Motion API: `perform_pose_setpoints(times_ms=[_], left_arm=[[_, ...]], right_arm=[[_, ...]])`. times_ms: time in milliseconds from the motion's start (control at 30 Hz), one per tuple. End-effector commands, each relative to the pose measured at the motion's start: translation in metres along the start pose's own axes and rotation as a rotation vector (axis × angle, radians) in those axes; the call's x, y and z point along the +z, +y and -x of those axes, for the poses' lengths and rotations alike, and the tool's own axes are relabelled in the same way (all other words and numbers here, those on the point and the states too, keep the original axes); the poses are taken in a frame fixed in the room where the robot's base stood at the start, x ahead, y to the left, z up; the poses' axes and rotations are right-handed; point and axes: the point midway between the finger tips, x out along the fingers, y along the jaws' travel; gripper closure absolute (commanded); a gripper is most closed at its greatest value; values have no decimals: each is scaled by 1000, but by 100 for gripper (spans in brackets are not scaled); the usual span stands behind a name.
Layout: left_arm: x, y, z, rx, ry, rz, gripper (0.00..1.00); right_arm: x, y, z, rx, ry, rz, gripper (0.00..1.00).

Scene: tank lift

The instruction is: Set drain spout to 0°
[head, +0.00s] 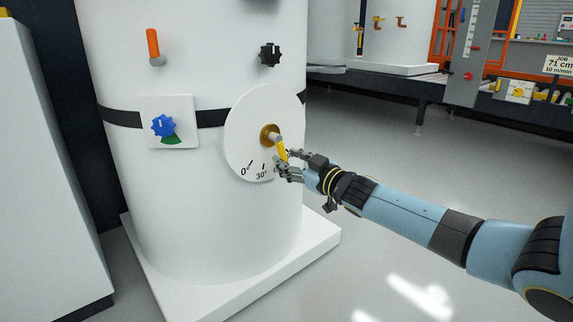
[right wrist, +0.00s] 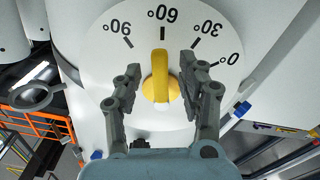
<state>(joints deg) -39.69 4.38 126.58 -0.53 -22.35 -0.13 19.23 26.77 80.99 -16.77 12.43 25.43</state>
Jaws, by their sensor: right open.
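The drain spout is a yellow lever (right wrist: 160,68) on a brass hub on a round white dial (right wrist: 100,52) marked 0°, 30°, 60° and 90°. In the right wrist view the spout points at about the 60° mark. In the head view the yellow spout (head: 281,148) slants down and right from its hub on the dial (head: 246,125); the 0° and 30° marks show to its lower left. My right gripper (head: 284,164) is at the spout's lower end. In the wrist view its open fingers (right wrist: 159,68) stand either side of the spout, with gaps visible. My left gripper is out of view.
The dial is on a white tank (head: 200,215) on a white plinth (head: 322,240). Nearby are a blue knob (head: 163,125), an orange lever (head: 153,44) and a black knob (head: 270,54). A white cabinet (head: 45,190) stands at left. The floor right of the tank is clear.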

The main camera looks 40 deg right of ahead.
Motion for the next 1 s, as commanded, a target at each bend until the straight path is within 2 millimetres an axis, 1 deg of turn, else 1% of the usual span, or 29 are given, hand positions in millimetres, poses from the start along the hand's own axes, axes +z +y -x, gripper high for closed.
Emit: perform_pose_setpoints(times_ms=[67,200,467,767,1000], left_arm=[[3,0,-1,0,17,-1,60],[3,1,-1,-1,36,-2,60],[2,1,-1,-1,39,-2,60],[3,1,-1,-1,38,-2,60],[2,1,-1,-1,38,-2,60]], right_arm=[[1,0,-7,1,0,-2,60],[0,0,-12,0,-1,-1,60],[0,0,-13,0,0,-1,60],[0,0,-13,0,0,-1,99],[0,0,-13,0,0,-1,100]])
